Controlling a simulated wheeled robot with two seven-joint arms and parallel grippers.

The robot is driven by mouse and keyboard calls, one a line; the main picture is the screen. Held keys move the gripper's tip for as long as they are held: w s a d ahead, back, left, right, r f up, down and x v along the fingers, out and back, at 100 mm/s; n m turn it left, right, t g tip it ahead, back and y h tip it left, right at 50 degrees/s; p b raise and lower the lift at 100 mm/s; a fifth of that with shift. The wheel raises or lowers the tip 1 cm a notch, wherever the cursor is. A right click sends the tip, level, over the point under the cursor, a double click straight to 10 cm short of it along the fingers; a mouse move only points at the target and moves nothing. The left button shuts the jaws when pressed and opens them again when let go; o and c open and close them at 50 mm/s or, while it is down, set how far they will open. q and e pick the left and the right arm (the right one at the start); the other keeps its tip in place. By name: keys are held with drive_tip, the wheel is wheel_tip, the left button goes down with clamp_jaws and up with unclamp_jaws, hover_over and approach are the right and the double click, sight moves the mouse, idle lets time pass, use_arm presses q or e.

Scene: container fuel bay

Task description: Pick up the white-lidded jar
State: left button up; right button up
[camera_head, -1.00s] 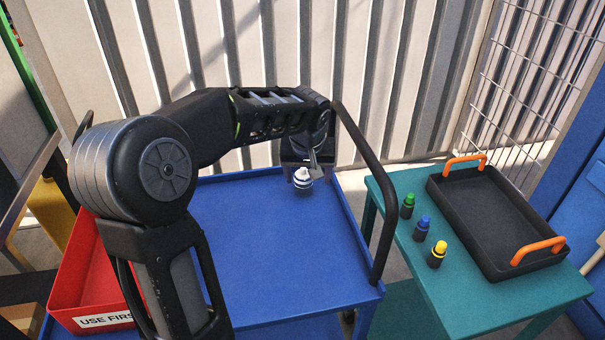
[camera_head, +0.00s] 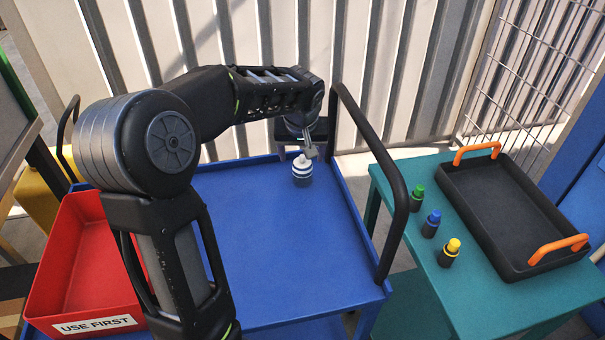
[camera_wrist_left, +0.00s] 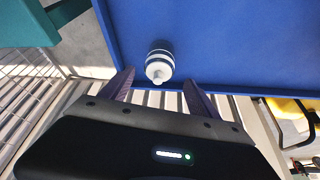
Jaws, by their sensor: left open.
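The white-lidded jar (camera_head: 302,171) stands upright near the far edge of the blue cart top (camera_head: 270,255). It has dark and white bands. My left gripper (camera_head: 308,150) is just behind and above the jar, with its arm reaching over the cart. In the left wrist view the jar (camera_wrist_left: 159,64) lies ahead of and between the two open fingers of the gripper (camera_wrist_left: 158,88), which hold nothing. I cannot tell from these views whether a finger touches the jar. My right gripper is not in view.
A red "USE FIRST" bin (camera_head: 85,265) sits at the cart's left. A black cart handle (camera_head: 375,150) rises at the right. A teal table (camera_head: 480,300) holds green (camera_head: 416,197), blue (camera_head: 431,223) and yellow-capped (camera_head: 449,252) bottles and a black tray (camera_head: 505,215) with orange handles. The cart's middle is clear.

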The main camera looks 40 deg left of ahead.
sight(302, 158)
use_arm(q)
drive_tip(key=shift+f, duration=0.1)
drive_tip(key=x, duration=0.5)
drive_tip(key=shift+w, duration=0.1)
drive_tip(key=shift+d, duration=0.1)
drive_tip(key=shift+c, duration=0.4)
clamp_jaws()
idle(0.7)
